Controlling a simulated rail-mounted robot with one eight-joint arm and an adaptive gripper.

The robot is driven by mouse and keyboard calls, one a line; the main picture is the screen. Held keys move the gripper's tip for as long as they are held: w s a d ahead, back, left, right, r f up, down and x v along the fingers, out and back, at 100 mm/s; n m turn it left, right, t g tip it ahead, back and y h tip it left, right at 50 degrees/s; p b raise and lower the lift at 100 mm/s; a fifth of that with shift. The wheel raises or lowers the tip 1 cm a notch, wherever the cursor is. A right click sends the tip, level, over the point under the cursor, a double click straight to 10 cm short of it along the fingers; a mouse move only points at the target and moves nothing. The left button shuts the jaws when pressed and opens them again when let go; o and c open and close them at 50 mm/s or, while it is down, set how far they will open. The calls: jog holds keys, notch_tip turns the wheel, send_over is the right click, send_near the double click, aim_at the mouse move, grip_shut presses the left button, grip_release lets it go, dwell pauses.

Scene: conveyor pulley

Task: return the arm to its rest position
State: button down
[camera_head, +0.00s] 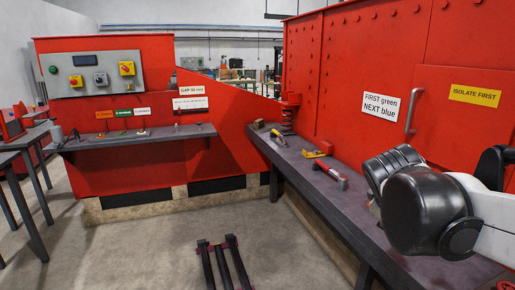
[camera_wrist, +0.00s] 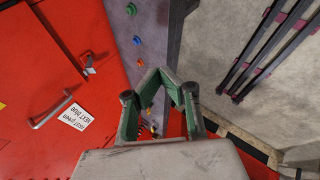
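My arm's white and black links (camera_head: 430,205) reach in from the right edge of the head view, over the near part of the right-hand bench. My gripper is hidden there. In the wrist view, my gripper (camera_wrist: 160,72) shows its two green fingers angling inward, with their tips close together. I see nothing held between them. Beyond the fingers are the dark bench, a red face and small items, too small to make out.
The right-hand bench (camera_head: 300,165) carries a hammer (camera_head: 330,174) and yellow-marked tools. A red wall with a metal handle (camera_head: 412,110) rises behind it. Red, blue and green knobs (camera_wrist: 137,40) show in the wrist view. Black rails (camera_head: 224,262) lie on open floor.

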jog(key=s+a+f+m+y+p, duration=0.1)
jog(key=s+a+f+m+y, duration=0.1)
jog(key=s+a, duration=0.3)
jog(key=s+a+f+m+y+p, duration=0.1)
jog(key=s+a+m+y, duration=0.2)
jog(key=s, duration=0.6)
jog(key=shift+s+a+f+m+t+p, duration=0.4)
jog(key=shift+a+m, duration=0.6)
jog(key=shift+a, duration=0.25)
jog(key=shift+w, duration=0.1)
